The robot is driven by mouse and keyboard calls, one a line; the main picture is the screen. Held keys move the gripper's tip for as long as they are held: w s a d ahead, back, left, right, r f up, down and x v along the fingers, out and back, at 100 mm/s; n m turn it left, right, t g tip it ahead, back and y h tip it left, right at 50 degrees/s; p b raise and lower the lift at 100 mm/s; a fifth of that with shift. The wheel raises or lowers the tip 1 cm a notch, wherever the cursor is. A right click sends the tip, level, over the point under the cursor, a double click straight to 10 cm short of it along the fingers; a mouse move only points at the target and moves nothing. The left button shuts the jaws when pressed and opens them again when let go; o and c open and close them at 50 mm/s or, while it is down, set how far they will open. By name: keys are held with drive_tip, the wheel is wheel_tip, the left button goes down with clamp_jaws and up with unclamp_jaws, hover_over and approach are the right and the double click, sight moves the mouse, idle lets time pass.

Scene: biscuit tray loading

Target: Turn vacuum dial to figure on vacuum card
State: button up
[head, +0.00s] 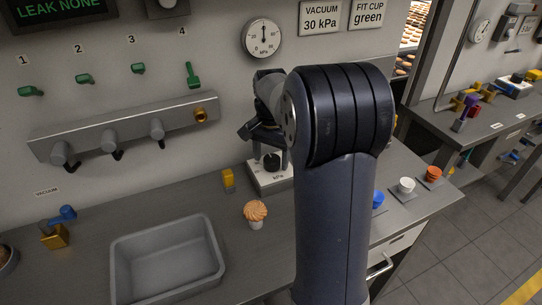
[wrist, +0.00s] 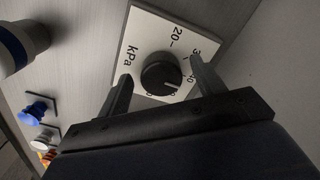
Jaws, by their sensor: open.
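The vacuum dial is a black round knob (wrist: 161,76) on a pale plate marked kPa, with 20 readable and other figures partly covered. In the head view the dial (head: 272,162) sits on its box on the counter, partly behind my arm. My gripper (wrist: 160,69) is open, with one finger on each side of the knob; I cannot tell whether they touch it. The knob's exact setting is too small to read. The vacuum card (head: 320,18) on the wall reads 30 kPa. A round gauge (head: 262,38) hangs left of it; its needle points roughly upward.
A grey tray (head: 120,250) lies at the front left. A biscuit (head: 255,211) on a pale stand and a yellow block (head: 228,179) are near the dial. Blue (head: 377,199), white (head: 405,186) and orange (head: 433,174) cups stand to the right. Green levers line the wall.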

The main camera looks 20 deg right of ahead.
drive_tip(key=c, duration=1)
drive_tip(key=shift+o, duration=0.2)
drive_tip(key=shift+n, duration=0.3)
drive_tip(key=n+p, duration=0.2)
drive_tip(key=n, duration=0.1)
drive_tip(key=shift+r, duration=0.1)
drive_tip(key=shift+d+n+p, duration=0.15)
drive_tip(key=shift+n+p, duration=0.65)
drive_tip(key=shift+n, duration=1.8)
drive_tip(key=o, duration=1)
drive_tip(key=shift+c, duration=0.2)
